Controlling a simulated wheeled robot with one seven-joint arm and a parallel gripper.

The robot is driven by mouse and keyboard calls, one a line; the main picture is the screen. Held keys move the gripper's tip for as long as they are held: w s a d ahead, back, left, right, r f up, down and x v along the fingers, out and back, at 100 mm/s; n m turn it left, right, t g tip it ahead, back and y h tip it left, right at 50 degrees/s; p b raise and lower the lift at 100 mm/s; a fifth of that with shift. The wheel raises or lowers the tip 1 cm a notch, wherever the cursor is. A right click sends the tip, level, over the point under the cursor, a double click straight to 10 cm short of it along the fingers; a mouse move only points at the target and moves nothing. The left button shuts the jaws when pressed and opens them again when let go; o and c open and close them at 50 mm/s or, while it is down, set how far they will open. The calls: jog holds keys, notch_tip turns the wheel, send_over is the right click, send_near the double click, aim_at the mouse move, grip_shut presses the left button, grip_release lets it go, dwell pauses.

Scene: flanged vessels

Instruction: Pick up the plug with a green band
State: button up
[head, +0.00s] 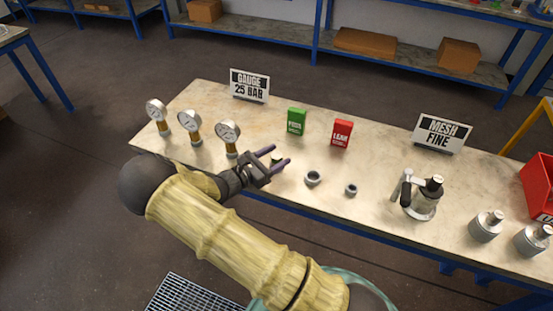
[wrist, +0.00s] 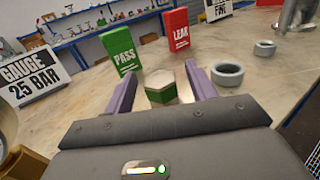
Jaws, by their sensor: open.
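The plug with a green band (wrist: 160,88) stands upright on the table, with a pale hexagonal top and the green band below it. In the wrist view it sits between the purple fingers of my gripper (wrist: 162,80), which is open. I cannot tell whether either finger touches it. In the head view my gripper (head: 276,157) is low over the near edge of the table, and only a small dark-green part of the plug (head: 277,161) shows between the fingers.
Two grey rings (head: 313,178) (head: 351,190) lie right of my gripper. Gauges (head: 190,126) stand left. The green PASS block (head: 297,121) and red LEAK block (head: 342,133) stand behind. A valve-like vessel (head: 421,197) stands farther right on the table (head: 380,160).

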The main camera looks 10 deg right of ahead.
jog(key=x, duration=0.2)
jog(key=shift+w+d, duration=0.15)
jog(key=shift+d, duration=0.1)
jog(key=shift+c, duration=0.5)
jog(key=c, duration=1.1)
